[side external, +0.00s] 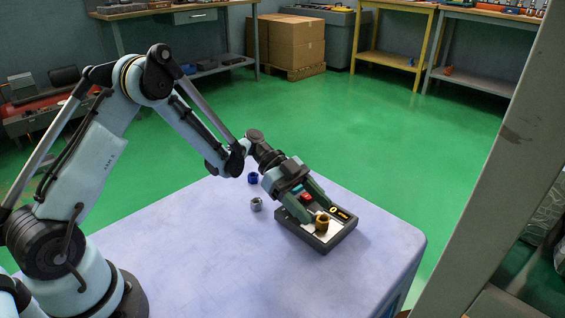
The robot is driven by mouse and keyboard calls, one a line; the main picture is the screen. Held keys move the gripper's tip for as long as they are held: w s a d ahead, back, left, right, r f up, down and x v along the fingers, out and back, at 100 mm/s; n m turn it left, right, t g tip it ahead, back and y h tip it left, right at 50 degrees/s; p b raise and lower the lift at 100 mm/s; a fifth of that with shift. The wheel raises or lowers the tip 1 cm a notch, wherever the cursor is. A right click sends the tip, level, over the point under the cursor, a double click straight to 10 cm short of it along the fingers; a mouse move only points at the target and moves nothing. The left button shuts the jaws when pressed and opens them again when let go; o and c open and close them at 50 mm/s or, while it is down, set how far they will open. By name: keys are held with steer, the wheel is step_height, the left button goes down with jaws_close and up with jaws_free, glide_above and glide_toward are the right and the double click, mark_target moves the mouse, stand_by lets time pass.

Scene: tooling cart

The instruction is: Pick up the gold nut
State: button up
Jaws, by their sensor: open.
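The gold nut (323,223) is in the dark tray (323,248), towards its front. My gripper (318,212) is over the tray with its green fingers spread and pointing down towards the nut. The fingertips are close to the nut, one on its left and one behind it to the right. I cannot tell whether they touch it. The gripper is empty.
A red part (306,197) and a black-and-yellow part (341,213) also lie in the tray. A grey nut (256,204) and a blue nut (253,178) stand on the pale cart top (190,250) to the left. The cart top's front is clear.

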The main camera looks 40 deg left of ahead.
mark_target(323, 220)
steer(key=shift+x, duration=1.5)
steer(key=shift+c, duration=0.3)
steer(key=shift+a, duration=0.1)
jaws_close()
steer(key=shift+r, duration=0.1)
